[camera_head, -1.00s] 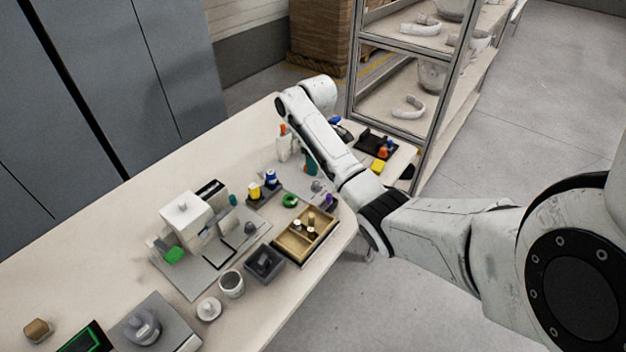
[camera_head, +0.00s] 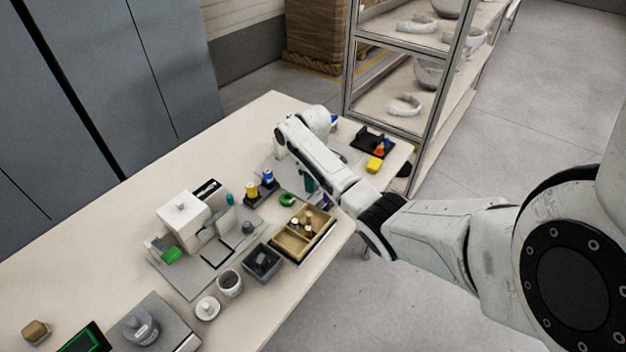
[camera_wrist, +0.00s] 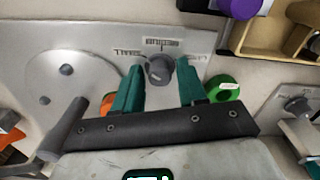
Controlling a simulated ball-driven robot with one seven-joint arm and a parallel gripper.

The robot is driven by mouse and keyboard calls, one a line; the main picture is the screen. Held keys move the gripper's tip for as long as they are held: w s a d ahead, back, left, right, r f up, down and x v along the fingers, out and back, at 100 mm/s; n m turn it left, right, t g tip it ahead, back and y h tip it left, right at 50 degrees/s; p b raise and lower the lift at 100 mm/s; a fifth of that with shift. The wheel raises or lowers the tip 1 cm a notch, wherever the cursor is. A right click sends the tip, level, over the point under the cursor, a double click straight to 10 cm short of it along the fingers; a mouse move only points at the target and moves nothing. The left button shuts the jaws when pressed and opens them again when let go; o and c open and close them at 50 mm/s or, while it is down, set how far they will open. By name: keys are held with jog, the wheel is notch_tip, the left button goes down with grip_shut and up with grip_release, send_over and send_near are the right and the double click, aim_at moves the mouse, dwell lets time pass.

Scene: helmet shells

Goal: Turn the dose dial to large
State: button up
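The grey dose dial (camera_wrist: 160,69) stands on a pale metal plate (camera_wrist: 90,50) in the wrist view. Printed labels lie above it and to either side; the middle one appears to read medium, and the right one is partly hidden by a finger. I cannot tell for certain where the dial points. My gripper (camera_wrist: 160,80) is open, with a teal finger on each side of the dial and visible gaps between. In the head view my gripper (camera_head: 308,184) is low over the table's far part, and my arm hides the dial.
A green ring (camera_wrist: 222,88) lies close to the right finger. A purple-topped item (camera_wrist: 240,6) and a wooden tray (camera_wrist: 275,38) are beyond it. A grey lever (camera_wrist: 66,128) rises at left. In the head view, a white machine (camera_head: 184,219) stands left on the table.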

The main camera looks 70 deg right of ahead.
grip_shut()
jog(key=shift+m, duration=0.3)
jog(key=shift+r+m+p, duration=0.1)
jog(key=shift+m+p, duration=0.5)
jog(key=shift+m, duration=0.1)
jog(key=m+p, duration=0.1)
jog(key=m, duration=0.2)
jog(key=m+p, duration=0.1)
jog(key=m, duration=0.4)
jog(key=shift+m, duration=0.4)
jog(key=m, duration=0.6)
jog(key=shift+p, duration=0.3)
jog(key=m, duration=0.7)
